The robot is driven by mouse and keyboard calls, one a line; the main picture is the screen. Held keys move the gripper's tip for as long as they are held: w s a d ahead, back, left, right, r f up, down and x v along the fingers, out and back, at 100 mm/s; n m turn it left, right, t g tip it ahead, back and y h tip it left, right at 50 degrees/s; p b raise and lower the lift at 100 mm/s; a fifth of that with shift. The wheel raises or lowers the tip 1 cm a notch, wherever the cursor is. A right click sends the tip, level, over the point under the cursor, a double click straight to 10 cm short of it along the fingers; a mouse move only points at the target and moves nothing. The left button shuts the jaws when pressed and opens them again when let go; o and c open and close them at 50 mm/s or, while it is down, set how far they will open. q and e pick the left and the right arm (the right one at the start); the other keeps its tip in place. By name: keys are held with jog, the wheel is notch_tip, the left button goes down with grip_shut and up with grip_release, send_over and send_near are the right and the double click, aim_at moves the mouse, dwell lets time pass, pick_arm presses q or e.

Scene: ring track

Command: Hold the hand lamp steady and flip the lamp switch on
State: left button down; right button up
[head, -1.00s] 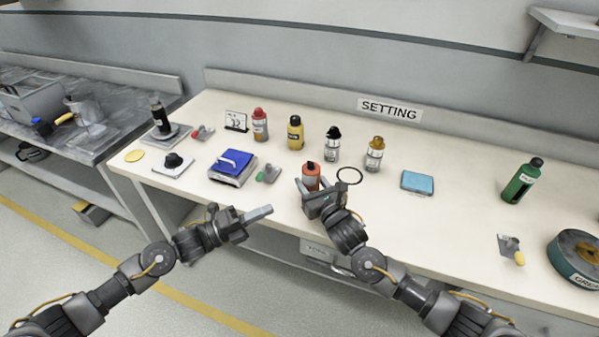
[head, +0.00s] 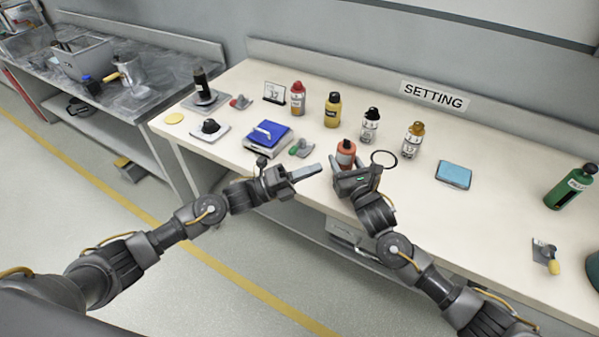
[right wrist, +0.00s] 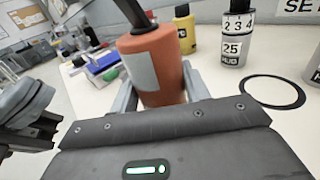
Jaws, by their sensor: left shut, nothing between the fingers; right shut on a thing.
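The hand lamp appears to be the orange-red cylinder (head: 346,152) with a dark top, at the front edge of the bench. In the right wrist view the cylinder (right wrist: 160,62) is large, with a grey panel on its side and a black part rising from its top. My right gripper (head: 349,168) is shut on it, one finger on each side. My left gripper (head: 318,170) is shut and empty, its tips just left of the lamp and apart from it. It also shows at the left of the right wrist view (right wrist: 38,98). I cannot make out the switch.
A black ring (head: 384,159) lies right of the lamp. Several bottles stand behind, including a yellow one (head: 332,110). A blue-topped scale (head: 268,136) and a green-handled tool (head: 301,148) lie to the left. A light blue box (head: 453,174) lies right, with clear bench around it.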

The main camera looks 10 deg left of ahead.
pick_arm(q)
jog(key=w+d+r, duration=0.3)
jog(key=w+d, duration=0.2)
jog(key=shift+w, duration=0.25)
jog(key=shift+r+n+y, duration=0.25)
jog(key=shift+n+y, duration=0.25)
jog(key=shift+n, duration=0.2)
jog(key=shift+w+d+r+n+y, duration=0.15)
jog(key=shift+r+n+y, duration=0.15)
jog(key=shift+n+y, duration=0.35)
jog(key=shift+w+r+n+g+y, duration=0.2)
jog(key=shift+r+n+g+y, duration=0.15)
jog(key=shift+n+y, duration=0.25)
jog(key=shift+w+r+n+g+y, duration=0.2)
jog(key=shift+n+g+y, duration=0.25)
jog(key=shift+n, duration=0.2)
jog(key=shift+f, duration=0.15)
send_near(344, 141)
jog(key=s+a+r, duration=0.2)
jog(key=s+r, duration=0.1)
jog(key=s, duration=0.1)
jog(key=shift+a+r, duration=0.25)
jog(key=shift+r, duration=0.15)
